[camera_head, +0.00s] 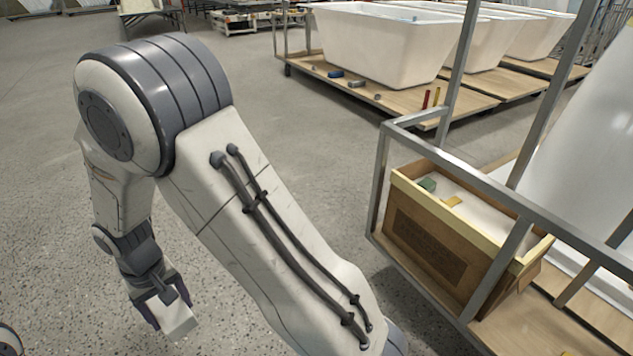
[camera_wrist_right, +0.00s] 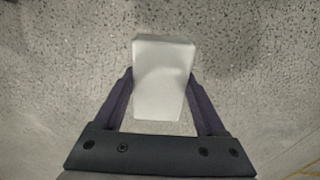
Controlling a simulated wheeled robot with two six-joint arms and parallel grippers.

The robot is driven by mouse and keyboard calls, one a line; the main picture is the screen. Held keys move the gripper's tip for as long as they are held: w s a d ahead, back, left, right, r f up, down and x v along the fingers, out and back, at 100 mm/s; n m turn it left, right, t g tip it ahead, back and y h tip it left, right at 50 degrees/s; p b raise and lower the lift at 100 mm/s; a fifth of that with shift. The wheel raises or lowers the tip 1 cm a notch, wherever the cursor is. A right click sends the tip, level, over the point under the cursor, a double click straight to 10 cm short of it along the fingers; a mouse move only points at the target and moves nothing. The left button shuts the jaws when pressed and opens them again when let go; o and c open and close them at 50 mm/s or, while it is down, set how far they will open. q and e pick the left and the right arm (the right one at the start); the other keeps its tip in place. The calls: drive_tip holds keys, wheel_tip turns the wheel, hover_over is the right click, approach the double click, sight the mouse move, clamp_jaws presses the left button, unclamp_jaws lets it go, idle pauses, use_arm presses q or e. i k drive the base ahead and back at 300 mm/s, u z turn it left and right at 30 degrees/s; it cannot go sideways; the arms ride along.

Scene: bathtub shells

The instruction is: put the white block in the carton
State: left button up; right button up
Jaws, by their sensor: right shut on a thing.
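My right gripper (camera_head: 167,301) is shut on the white block (camera_head: 180,321) and holds it above the speckled floor at the lower left of the head view. In the right wrist view the white block (camera_wrist_right: 163,85) sits between the two dark fingers of the right gripper (camera_wrist_right: 160,98). The brown carton (camera_head: 430,243) stands on a wooden cart at the right of the head view, well apart from the block. It is open at the top. A green piece (camera_head: 428,186) and a yellowish piece (camera_head: 452,201) lie inside it. My left gripper is not in view.
Grey metal rails (camera_head: 383,180) of the cart frame the carton on its near side and top. White bathtubs (camera_head: 385,42) stand on wooden pallets at the back, with small items near their edge. Open concrete floor (camera_head: 300,130) lies between my right arm and the cart.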

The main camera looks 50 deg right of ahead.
sight(481, 226)
drive_tip(key=i, duration=2.2)
drive_tip(key=z, duration=2.25)
